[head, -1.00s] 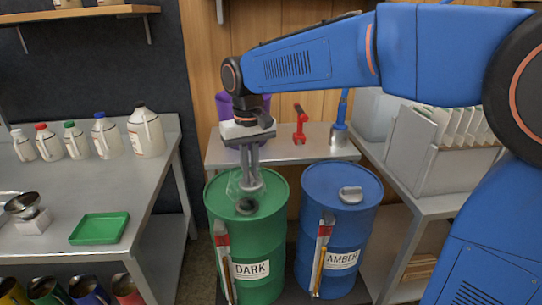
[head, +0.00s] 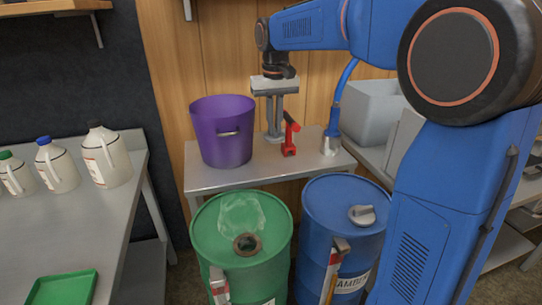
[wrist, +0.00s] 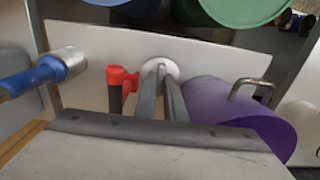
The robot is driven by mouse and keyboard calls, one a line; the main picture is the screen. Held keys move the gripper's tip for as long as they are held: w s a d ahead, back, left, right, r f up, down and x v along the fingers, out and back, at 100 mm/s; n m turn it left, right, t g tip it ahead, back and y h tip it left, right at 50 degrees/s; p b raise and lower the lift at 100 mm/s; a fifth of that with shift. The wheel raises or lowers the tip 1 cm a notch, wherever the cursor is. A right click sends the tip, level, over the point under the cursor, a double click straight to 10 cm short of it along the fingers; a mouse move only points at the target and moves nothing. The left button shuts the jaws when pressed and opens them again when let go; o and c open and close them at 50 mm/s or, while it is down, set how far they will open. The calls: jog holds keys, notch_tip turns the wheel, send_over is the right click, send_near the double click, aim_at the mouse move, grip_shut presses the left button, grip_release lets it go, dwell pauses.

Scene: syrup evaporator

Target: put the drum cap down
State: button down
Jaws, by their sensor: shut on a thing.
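My gripper (head: 273,135) points down over the back table (head: 215,180), between the purple pot (head: 222,135) and a red tool (head: 289,135). In the wrist view its fingers (wrist: 163,85) are shut on a pale round drum cap (wrist: 158,70), partly hidden by the fingers. The cap is at or just above the table top; I cannot tell whether it touches. The green drum (head: 210,220) has an open dark bung hole (head: 247,243). The blue drum (head: 325,200) has a grey cap (head: 362,215) on its lid.
The purple pot (wrist: 235,110) and the red tool (wrist: 118,78) are close on either side of my fingers. A blue-handled tool (head: 333,125) stands farther right. A grey bin (head: 370,110) is beyond it. Jugs (head: 105,155) and a green tray (head: 65,287) are on the left bench.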

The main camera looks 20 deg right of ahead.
notch_tip(320, 180, down, 9)
dwell(0.5)
jog(key=c, duration=1.8)
grip_release()
jog(key=shift+f, duration=0.1)
jog(key=shift+c, duration=0.2)
notch_tip(320, 180, up, 12)
jog(key=shift+r, duration=0.15)
